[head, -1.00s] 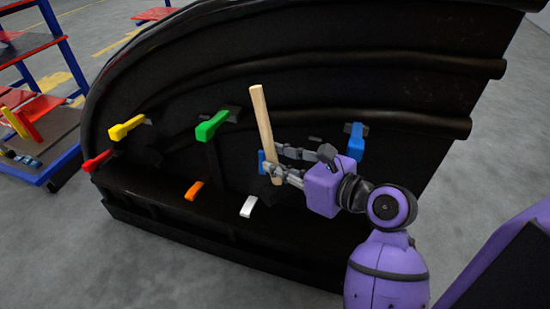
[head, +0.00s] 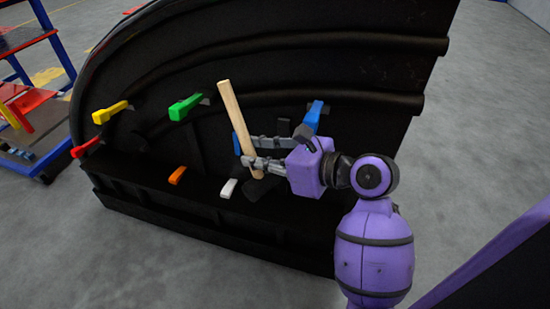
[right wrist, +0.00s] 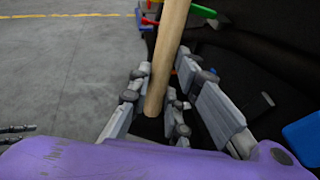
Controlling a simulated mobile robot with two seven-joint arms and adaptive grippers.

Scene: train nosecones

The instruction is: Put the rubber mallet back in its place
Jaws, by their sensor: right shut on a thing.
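The rubber mallet shows a pale wooden handle (head: 233,107), standing nearly upright and leaning a little to the left at its top. A dark shape at the handle's lower end may be its head, but it blends into the black behind. My right gripper (head: 247,152) is shut on the handle's lower part, in front of the black nosecone (head: 330,65). In the right wrist view the handle (right wrist: 168,55) runs up between the grey fingers (right wrist: 160,98). The mallet's storage place cannot be made out. Grey finger-like parts (right wrist: 18,133) at the left edge there may be my left gripper.
Yellow (head: 112,112), green (head: 186,106), red (head: 86,147), orange (head: 177,175), white (head: 229,188) and blue (head: 313,115) clamp-like pieces sit along the nosecone. A blue-and-red shelf cart (head: 35,150) stands at the left. Grey floor (head: 470,140) is open at the right.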

